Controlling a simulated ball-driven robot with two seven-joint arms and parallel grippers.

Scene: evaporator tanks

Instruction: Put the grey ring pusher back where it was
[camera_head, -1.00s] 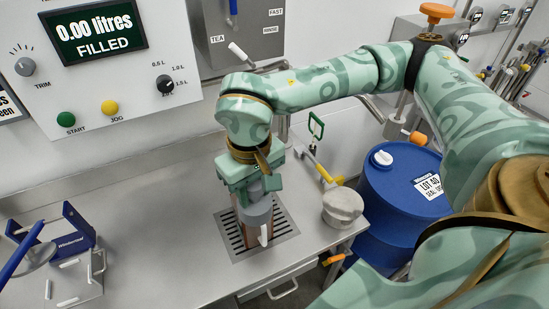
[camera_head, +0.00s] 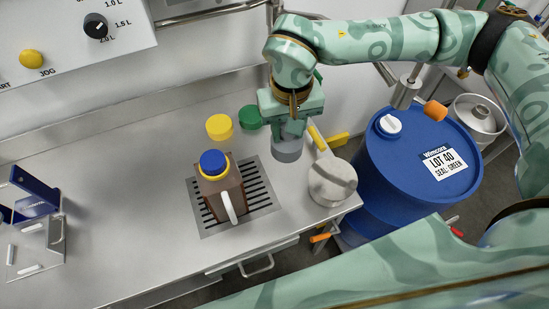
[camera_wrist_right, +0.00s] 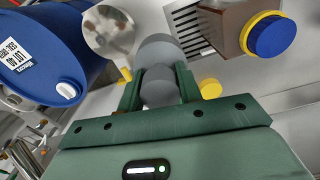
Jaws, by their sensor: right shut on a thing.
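The grey ring pusher (camera_head: 287,151) is a short grey cylinder. My right gripper (camera_head: 288,128) is shut on its upper part, to the right of the drain grate and behind the round metal pan. In the right wrist view the pusher (camera_wrist_right: 158,50) stands out between my right gripper's fingers (camera_wrist_right: 160,88), its wider end away from me. I cannot tell whether its lower end touches the counter. A brown jug (camera_head: 221,190) with a blue cap and yellow ring stands upright on the grate, apart from the pusher. My left gripper is not in view.
A yellow disc (camera_head: 219,126) and a green disc (camera_head: 250,117) lie behind the grate, left of the pusher. The metal pan (camera_head: 333,180) is close in front at right. A blue drum (camera_head: 400,180) stands beyond the counter edge.

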